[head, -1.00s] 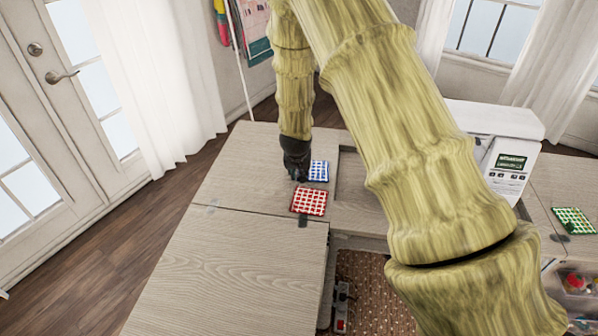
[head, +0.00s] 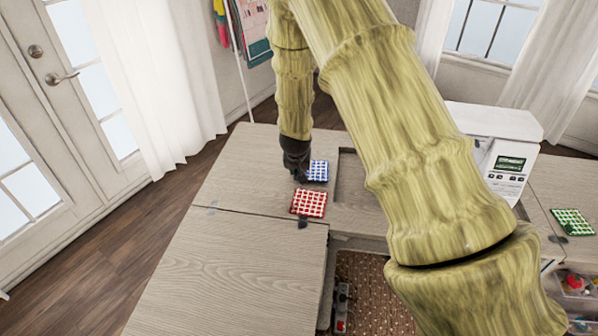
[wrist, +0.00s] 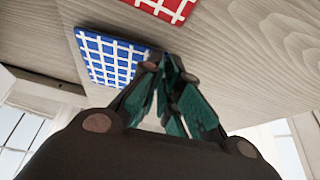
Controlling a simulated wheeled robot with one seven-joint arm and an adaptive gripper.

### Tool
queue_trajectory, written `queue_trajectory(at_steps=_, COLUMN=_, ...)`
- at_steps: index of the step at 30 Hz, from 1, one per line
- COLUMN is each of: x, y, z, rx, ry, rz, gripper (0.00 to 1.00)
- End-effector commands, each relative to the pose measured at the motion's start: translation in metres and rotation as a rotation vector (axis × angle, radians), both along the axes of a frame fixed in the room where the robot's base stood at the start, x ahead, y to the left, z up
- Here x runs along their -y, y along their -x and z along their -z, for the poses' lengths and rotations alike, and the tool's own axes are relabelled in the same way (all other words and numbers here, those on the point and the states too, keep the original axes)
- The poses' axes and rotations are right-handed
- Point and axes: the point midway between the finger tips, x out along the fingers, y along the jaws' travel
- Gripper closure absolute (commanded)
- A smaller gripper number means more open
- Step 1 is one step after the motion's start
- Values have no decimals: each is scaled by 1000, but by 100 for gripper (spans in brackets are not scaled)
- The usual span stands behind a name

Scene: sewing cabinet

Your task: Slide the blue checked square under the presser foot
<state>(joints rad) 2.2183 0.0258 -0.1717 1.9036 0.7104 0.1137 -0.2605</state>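The blue checked square (head: 318,171) lies flat on the wooden cabinet top, just right of my gripper in the head view. It also shows in the wrist view (wrist: 108,60), left of the fingers. My gripper (wrist: 162,62) points down with its fingertips drawn together at the edge of this square. I see nothing between the tips, and I cannot tell whether they touch the square. In the head view my gripper (head: 300,178) is small and dark. The white sewing machine (head: 500,135) stands at the right; my arm hides its presser foot.
A red checked square (head: 308,203) lies close in front of the blue one. A green checked square (head: 573,222) lies on the far right panel. A recess edge (head: 338,180) runs right of the blue square. The front left cabinet leaf (head: 230,270) is clear.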

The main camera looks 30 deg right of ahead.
Motion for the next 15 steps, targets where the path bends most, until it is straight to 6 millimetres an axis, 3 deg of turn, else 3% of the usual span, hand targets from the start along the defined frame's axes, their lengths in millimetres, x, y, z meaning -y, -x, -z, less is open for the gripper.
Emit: queue_trajectory(at_steps=15, x=0, y=0, z=-35, rx=1, ry=1, rz=-1, gripper=100)
